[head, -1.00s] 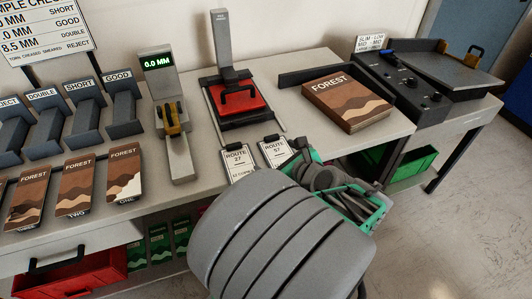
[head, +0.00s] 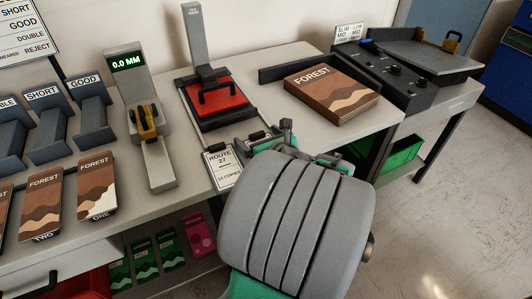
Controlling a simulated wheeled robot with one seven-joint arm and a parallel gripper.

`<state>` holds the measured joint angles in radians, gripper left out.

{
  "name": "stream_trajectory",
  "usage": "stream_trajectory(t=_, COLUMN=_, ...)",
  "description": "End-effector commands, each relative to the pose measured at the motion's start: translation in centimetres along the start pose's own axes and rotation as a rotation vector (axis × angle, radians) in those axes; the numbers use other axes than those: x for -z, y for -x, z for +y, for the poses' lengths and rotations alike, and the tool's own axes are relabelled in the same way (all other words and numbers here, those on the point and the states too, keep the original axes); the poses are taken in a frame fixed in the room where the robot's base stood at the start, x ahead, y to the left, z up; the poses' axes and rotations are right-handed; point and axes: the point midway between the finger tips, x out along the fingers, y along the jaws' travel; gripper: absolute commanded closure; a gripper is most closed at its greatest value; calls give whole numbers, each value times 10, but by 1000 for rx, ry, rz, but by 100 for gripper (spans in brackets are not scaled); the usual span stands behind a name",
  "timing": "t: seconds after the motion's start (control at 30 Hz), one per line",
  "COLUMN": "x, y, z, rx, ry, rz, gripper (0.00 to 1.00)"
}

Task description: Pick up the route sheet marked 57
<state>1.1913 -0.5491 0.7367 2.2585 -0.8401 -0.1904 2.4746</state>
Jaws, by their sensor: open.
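The route sheet marked 57 was on the bench to the right of the other sheet; now my arm covers that spot and its number cannot be read. The route sheet marked 27 (head: 222,169) lies flat at the bench's front edge, with a dark clip at its top. My gripper (head: 284,136) is over the bench just right of sheet 27, partly hidden behind my grey arm link. Its jaws are open, and I see nothing held in them.
A red-and-black press (head: 214,97) stands behind the sheets. A thickness gauge (head: 153,130) reading 0.0 MM is to the left. A stack of FOREST booklets (head: 330,94) lies to the right, beside a dark control unit (head: 402,75). Sample booklets (head: 97,186) line the left front.

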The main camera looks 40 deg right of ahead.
Motion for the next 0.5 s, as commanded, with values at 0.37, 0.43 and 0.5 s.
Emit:
stream_trajectory(t=0.37, x=0, y=1, z=0, rx=0, ry=0, rz=1, gripper=22)
stream_trajectory(t=0.43, x=0, y=1, z=0, rx=0, ry=0, rz=1, gripper=28)
stream_trajectory(t=0.5, x=0, y=1, z=0, rx=0, ry=0, rz=1, gripper=34)
